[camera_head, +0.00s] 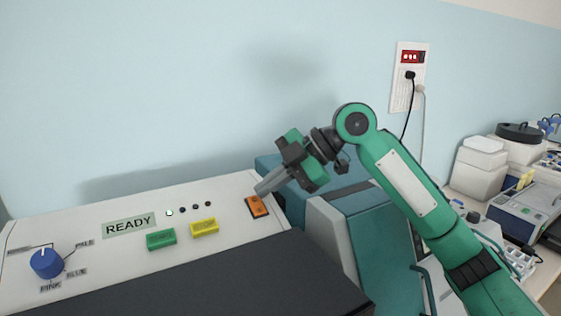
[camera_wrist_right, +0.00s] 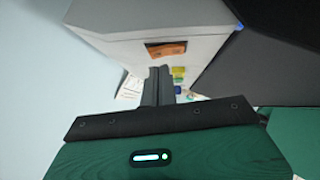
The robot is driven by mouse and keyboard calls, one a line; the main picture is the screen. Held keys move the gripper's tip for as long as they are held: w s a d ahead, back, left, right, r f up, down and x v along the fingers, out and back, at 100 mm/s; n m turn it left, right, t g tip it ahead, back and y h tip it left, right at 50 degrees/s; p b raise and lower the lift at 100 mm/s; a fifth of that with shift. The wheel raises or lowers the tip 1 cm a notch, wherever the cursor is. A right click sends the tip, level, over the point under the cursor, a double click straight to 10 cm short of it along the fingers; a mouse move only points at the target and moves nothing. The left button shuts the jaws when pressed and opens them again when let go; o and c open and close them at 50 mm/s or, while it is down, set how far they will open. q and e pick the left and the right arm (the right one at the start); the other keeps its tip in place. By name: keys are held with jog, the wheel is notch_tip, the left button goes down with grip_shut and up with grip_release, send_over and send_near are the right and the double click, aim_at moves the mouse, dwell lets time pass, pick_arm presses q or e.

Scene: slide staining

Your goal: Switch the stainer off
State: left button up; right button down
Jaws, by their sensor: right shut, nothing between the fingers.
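The stainer's sloped white panel (camera_head: 110,252) fills the lower left of the head view. An orange rocker switch (camera_head: 257,206) sits at the panel's right end; it also shows in the wrist view (camera_wrist_right: 167,49), just beyond my fingertips. A label reads READY (camera_head: 129,225), and one small lamp (camera_head: 169,213) beside it looks lit. My right gripper (camera_head: 258,191) is shut and empty, its fingertips close above the switch's upper edge. I cannot tell whether they touch it. It also shows in the wrist view (camera_wrist_right: 159,72). My left gripper is not in view.
The panel also bears a green button (camera_head: 161,239), a yellow button (camera_head: 204,227) and a blue knob (camera_head: 46,263). A teal machine (camera_head: 365,225) stands right of the panel, under my right arm. A wall socket (camera_head: 409,78) with plugged cords is behind.

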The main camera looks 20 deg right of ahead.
jog(key=shift+w+d+f, duration=0.1)
jog(key=shift+w+f, duration=0.15)
jog(key=shift+f, duration=0.3)
